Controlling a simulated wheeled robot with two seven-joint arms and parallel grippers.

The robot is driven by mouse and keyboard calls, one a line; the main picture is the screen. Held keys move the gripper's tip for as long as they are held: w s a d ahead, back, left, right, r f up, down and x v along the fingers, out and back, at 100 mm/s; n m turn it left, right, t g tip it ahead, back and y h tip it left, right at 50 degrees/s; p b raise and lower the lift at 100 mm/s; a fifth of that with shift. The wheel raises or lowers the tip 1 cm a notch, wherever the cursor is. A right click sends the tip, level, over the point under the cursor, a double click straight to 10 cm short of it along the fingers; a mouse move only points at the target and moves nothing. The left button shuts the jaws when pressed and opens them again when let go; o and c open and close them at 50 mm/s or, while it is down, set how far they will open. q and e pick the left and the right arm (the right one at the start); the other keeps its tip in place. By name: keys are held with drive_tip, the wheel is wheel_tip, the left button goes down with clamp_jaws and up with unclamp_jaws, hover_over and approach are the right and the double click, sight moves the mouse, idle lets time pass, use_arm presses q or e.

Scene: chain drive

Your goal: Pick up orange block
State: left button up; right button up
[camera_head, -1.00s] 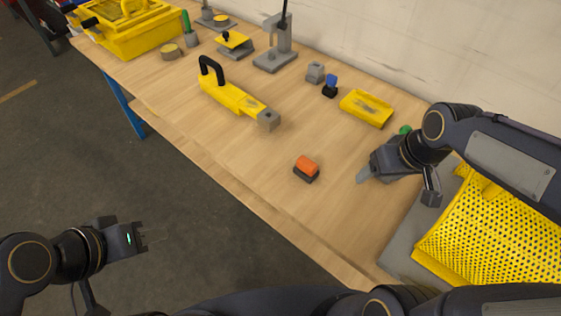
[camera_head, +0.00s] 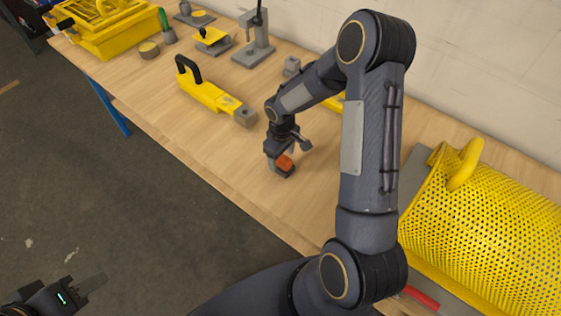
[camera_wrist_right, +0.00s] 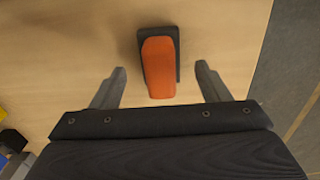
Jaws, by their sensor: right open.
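The orange block (camera_head: 284,162) has a dark base and sits on the wooden table (camera_head: 215,150) near its front edge. It also shows in the right wrist view (camera_wrist_right: 158,68), lying between and slightly beyond the two fingertips. My right gripper (camera_head: 280,160) is open right at the block, with a finger on either side and a visible gap to each in the right wrist view (camera_wrist_right: 160,80). In the head view the gripper partly covers the block. My left gripper (camera_head: 92,286) is away from the table, low at the left; its finger opening is unclear.
A yellow tool with a black handle (camera_head: 210,94) lies left of my right gripper. A grey stand (camera_head: 254,45) and a yellow toolbox (camera_head: 105,28) are further back. A yellow perforated basket (camera_head: 490,235) stands at the right, with a red-handled item (camera_head: 421,297) near it.

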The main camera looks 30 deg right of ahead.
sight(282, 157)
wheel_tip(282, 157, down, 3)
drive_tip(key=shift+s+f, duration=0.1)
drive_tip(key=shift+f, duration=0.1)
drive_tip(key=shift+r, duration=0.1)
drive_tip(key=c, duration=1.1)
drive_tip(key=shift+c, duration=0.2)
